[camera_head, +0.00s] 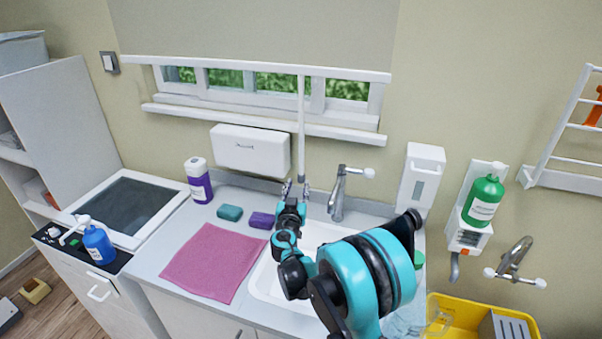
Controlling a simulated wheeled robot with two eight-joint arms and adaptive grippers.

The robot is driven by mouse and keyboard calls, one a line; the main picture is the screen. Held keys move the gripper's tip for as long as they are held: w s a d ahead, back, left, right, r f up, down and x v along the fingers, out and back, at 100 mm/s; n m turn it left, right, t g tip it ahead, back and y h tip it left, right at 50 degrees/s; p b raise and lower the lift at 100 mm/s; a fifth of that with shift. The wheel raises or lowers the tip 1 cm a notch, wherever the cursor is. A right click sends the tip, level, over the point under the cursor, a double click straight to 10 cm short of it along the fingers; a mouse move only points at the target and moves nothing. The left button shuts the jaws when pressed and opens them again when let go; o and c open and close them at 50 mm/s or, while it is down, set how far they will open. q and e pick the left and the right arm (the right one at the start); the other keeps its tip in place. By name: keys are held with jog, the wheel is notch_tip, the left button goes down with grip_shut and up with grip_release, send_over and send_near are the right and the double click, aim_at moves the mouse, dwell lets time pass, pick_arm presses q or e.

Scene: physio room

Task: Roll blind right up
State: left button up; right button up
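The blind (255,28) is a grey-beige sheet across the top of the window, with a white bottom bar (255,67). It covers the upper window, and a strip of panes with greenery shows below. A white rod (301,125) hangs from near the bar, in front of the sill and wall. My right gripper (296,188) points up at the rod's lower end, its two fingertips apart. The rod's end is close to the right-hand fingertip; I cannot tell whether they touch. My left gripper is out of view.
Below are a sink (265,280), a tap (340,190), a pink cloth (214,262), sponges and a purple bottle (199,182). A white dispenser (250,150) is on the wall left of the rod. A tall dispenser (420,180) and green bottle (483,200) stand right.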

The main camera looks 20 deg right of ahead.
aim_at(301, 173)
jog(key=x, duration=0.2)
jog(key=b+x, duration=0.1)
jog(key=x, duration=0.2)
jog(key=shift+w+d+f, duration=0.2)
jog(key=shift+d, duration=0.05)
jog(key=shift+w+d+r, duration=0.1)
jog(key=shift+w+r, duration=0.05)
jog(key=shift+w, duration=0.2)
grip_shut()
